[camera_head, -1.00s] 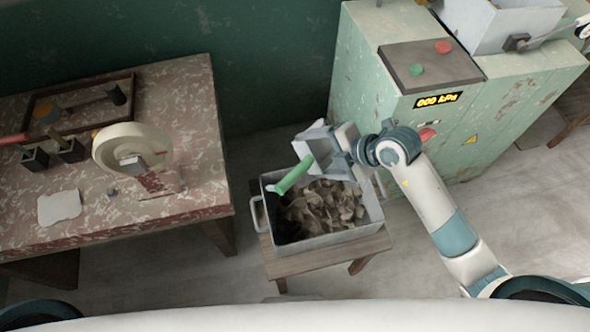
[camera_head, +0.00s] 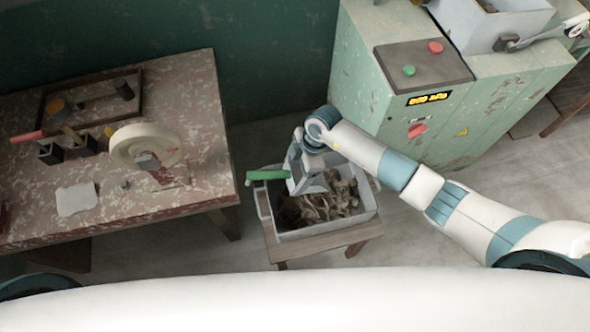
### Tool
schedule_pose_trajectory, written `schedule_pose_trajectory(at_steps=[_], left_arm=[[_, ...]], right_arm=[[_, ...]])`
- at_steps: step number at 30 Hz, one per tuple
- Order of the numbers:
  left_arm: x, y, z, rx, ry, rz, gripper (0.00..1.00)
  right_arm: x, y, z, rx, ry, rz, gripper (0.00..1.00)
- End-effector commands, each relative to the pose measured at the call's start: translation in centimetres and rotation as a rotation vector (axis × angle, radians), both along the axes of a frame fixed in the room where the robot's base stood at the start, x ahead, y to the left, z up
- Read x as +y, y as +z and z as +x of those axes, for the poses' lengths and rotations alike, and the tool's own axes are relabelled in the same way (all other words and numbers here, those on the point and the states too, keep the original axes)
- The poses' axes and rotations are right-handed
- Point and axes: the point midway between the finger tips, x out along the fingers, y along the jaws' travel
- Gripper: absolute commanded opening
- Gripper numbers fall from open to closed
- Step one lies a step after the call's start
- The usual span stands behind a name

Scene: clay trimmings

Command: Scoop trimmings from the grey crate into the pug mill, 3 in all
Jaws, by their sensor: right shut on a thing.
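The grey crate (camera_head: 325,231) sits on a small wooden stool and holds a heap of brown clay trimmings (camera_head: 338,202). My right gripper (camera_head: 297,168) is over the crate's back left part and is shut on the scoop, a grey metal tool (camera_head: 311,184) with a green handle (camera_head: 267,174). The handle points left past the crate's edge. The scoop's head is low over the trimmings; I cannot tell whether it touches them or holds any. The pug mill (camera_head: 365,85) is the worn green machine at the right, with a grey hopper (camera_head: 482,34) on top, partly cut off. My left gripper is out of view.
A worn worktable (camera_head: 110,208) stands at the left with a round cream wheel (camera_head: 128,147), a tool tray (camera_head: 90,88) and small dark pots. The pug mill has a dark panel (camera_head: 430,65) with red and green buttons. Floor is free between table and stool.

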Motion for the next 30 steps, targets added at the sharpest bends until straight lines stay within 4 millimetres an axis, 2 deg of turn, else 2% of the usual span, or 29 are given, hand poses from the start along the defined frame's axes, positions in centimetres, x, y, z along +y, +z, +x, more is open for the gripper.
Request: schedule_pose_trajectory(at_steps=[11, 21, 30], left_arm=[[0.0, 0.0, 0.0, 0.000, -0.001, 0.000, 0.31], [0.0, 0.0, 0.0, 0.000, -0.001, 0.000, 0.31], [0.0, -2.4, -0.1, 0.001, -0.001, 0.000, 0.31]], right_arm=[[-0.2, -0.3, 0.0, 0.003, 0.001, 0.018, 0.50], [-1.7, -1.9, 0.3, 0.019, -0.002, 0.095, 0.50], [-3.3, -4.2, 0.6, 0.037, -0.001, 0.190, 0.50]])
